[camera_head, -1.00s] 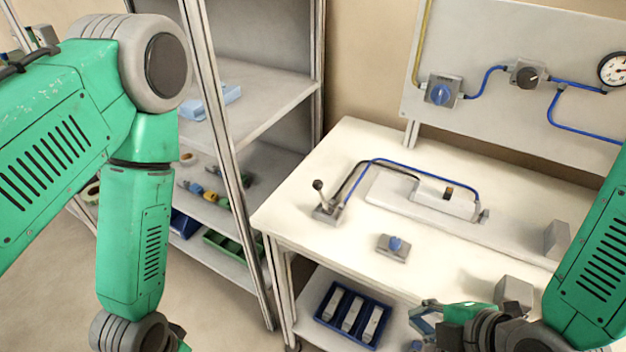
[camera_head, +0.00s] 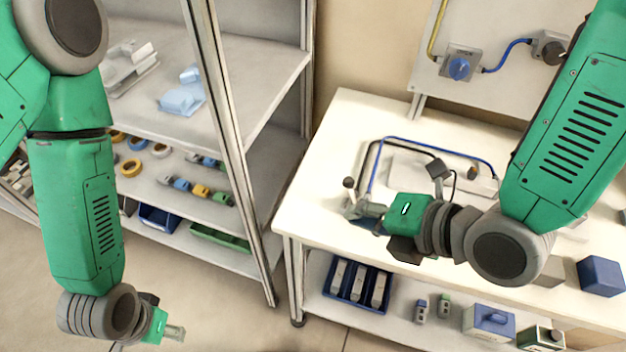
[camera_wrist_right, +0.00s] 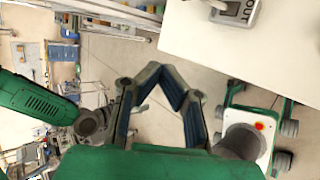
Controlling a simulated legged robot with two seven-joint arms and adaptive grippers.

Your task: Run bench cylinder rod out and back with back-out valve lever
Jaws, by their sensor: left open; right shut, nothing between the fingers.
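The valve lever's dark knob (camera_head: 348,183) stands up at the left end of the white bench (camera_head: 345,115). Its base is mostly hidden behind my right gripper (camera_head: 357,209). That gripper is shut and empty, over the bench's front left part; I cannot tell whether it touches the lever. In the right wrist view, a grey plate marked "OUT" (camera_wrist_right: 234,10) sits at the bench edge, above and right of the shut fingers (camera_wrist_right: 181,100). Blue and black hoses (camera_head: 425,142) run to the cylinder (camera_head: 408,168), partly hidden by my right arm. My left gripper (camera_head: 175,332) is open, low over the floor.
A wall panel carries a blue knob valve (camera_head: 459,68). A shelf unit (camera_head: 240,80) stands left of the bench. Below the bench top are a blue bin (camera_head: 357,283) and small parts. A blue block (camera_head: 601,276) lies at the bench's right.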

